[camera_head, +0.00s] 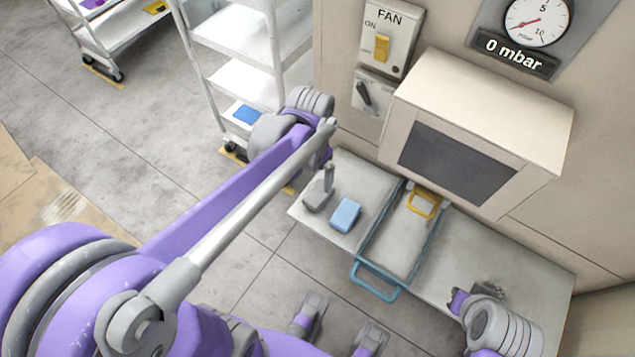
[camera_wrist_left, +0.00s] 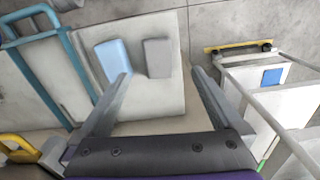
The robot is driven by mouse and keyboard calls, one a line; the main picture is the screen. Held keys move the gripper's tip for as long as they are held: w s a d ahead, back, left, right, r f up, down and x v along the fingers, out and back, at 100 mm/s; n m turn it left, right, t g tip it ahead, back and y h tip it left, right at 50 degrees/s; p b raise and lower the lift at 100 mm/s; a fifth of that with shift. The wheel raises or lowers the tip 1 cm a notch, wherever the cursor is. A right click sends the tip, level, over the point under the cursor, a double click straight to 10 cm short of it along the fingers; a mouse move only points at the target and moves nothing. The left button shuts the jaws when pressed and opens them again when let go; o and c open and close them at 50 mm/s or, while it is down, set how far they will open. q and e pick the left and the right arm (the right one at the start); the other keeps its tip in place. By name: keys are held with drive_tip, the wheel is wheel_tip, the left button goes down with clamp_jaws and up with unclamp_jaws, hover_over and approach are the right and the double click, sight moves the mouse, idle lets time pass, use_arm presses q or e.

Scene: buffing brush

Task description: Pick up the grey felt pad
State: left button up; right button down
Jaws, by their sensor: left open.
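The grey felt pad (camera_head: 316,201) lies on the left end of the pale bench, left of a blue block (camera_head: 345,215). In the left wrist view the grey pad (camera_wrist_left: 158,58) is ahead, between the lines of the two fingers, with the blue block (camera_wrist_left: 115,60) beside it near the left fingertip. My left gripper (camera_head: 326,178) is above the grey pad, open and empty; its spread fingers (camera_wrist_left: 160,75) show in the wrist view. In the head view a finger partly covers the pad. My right gripper (camera_head: 488,290) is low over the bench's right part; its jaws are unclear.
A white shelf cart (camera_head: 238,82) is at the left.

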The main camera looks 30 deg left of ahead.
use_arm(q)
drive_tip(key=b, duration=0.1)
hover_over(317, 195)
drive_tip(key=s, duration=0.1)
drive_tip(key=f, duration=0.5)
drive_tip(key=shift+a, duration=0.25)
drive_tip(key=f, duration=0.3)
drive_tip(key=w+f+b, duration=0.1)
drive_tip(key=f, duration=0.1)
drive_tip(key=shift+d, duration=0.25)
drive_tip(key=shift+f, duration=0.4)
drive_tip(key=c, duration=1.4)
